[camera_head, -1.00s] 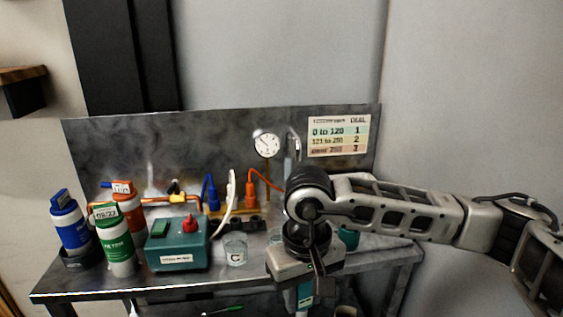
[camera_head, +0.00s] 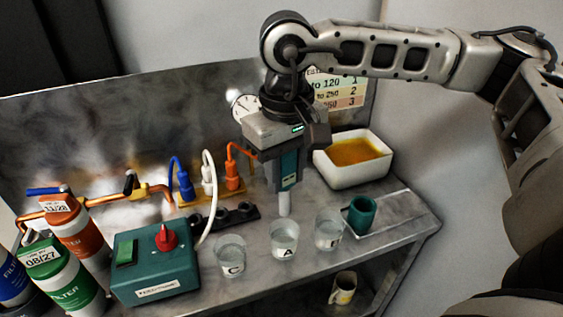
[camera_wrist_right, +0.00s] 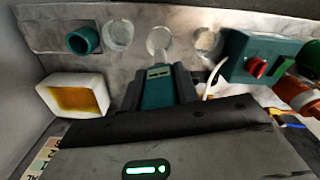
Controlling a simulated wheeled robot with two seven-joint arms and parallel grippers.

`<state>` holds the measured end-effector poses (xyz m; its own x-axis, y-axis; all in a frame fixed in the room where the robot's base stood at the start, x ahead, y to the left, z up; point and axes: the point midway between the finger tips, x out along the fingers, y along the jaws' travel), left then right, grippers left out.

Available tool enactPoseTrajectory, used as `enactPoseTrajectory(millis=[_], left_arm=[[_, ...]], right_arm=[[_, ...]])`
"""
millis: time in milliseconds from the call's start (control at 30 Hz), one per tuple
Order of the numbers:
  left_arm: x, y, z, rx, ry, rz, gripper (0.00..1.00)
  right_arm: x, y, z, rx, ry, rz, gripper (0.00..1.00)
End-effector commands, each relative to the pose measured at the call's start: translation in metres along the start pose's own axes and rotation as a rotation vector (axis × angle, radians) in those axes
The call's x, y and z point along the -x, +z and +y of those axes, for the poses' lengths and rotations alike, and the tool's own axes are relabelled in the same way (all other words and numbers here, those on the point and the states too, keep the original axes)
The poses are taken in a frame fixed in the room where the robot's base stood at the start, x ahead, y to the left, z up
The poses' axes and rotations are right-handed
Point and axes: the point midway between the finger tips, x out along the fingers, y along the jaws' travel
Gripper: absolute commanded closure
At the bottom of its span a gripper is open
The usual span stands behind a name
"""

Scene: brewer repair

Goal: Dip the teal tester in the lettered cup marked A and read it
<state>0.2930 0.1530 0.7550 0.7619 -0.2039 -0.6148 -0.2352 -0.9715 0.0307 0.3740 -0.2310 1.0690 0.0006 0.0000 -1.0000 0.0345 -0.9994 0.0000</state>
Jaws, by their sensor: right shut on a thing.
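My right gripper (camera_head: 275,152) is shut on the teal tester (camera_head: 289,172), which hangs nearly upright with its pale probe downward. The probe's tip shows just above the rim of the cup marked A (camera_head: 285,243), a clear cup in the middle of a row of three. In the right wrist view the gripper (camera_wrist_right: 158,92) holds the tester (camera_wrist_right: 157,87), with its probe over the middle cup (camera_wrist_right: 158,38). The cup marked C (camera_head: 230,258) stands to the left. A third cup (camera_head: 328,232) stands to the right, its letter unclear. My left gripper is out of view.
A teal holder (camera_head: 361,215) stands on a tray right of the cups. A white tub of amber material (camera_head: 346,179) is behind it. A teal box with a red knob (camera_head: 155,263) and filter bottles (camera_head: 78,232) stand left. A mug (camera_head: 343,289) is below.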

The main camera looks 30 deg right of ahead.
Motion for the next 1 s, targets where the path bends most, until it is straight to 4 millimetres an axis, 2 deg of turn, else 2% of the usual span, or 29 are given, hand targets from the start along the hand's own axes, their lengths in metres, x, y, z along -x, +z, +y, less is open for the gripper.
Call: enactPoseTrajectory(millis=[67, 267, 500, 1000], left_arm=[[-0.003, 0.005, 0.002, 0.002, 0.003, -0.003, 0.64], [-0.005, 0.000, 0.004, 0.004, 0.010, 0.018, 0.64], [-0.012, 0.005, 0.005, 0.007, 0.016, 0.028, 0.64], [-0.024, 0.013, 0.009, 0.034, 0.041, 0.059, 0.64]], right_arm=[[-0.009, 0.000, 0.000, 0.000, 0.000, 0.001, 0.93], [-0.025, 0.000, 0.000, -0.001, 0.000, 0.001, 0.93], [-0.047, 0.000, 0.000, -0.001, -0.001, 0.002, 0.93], [-0.084, -0.001, 0.000, 0.000, -0.001, 0.002, 0.93]])
